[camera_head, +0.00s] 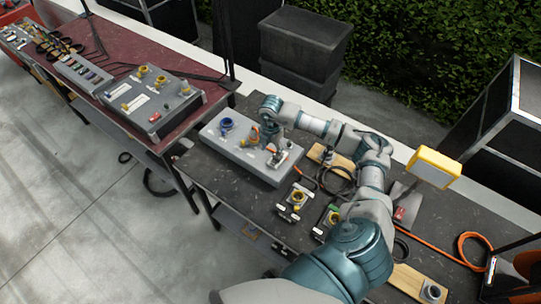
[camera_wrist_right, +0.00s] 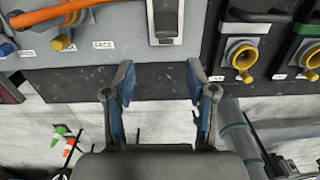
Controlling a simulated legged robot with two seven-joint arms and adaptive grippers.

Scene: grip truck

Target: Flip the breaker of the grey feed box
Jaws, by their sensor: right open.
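The grey feed box (camera_head: 235,152) lies on the dark table in the head view, with a blue socket and an orange-cabled plug on its top. In the wrist view its grey face (camera_wrist_right: 110,30) fills the upper left. In the head view my right gripper (camera_head: 272,140) is small beside the box's right part. My left gripper is not visible.
An orange cable (camera_wrist_right: 60,14) crosses the box at left in the wrist view. Small yellow-socketed units (camera_head: 297,198) stand on the dark table (camera_head: 225,197) to the right of the box. Another grey box (camera_head: 152,105) lies on a red table (camera_head: 105,42) at left.

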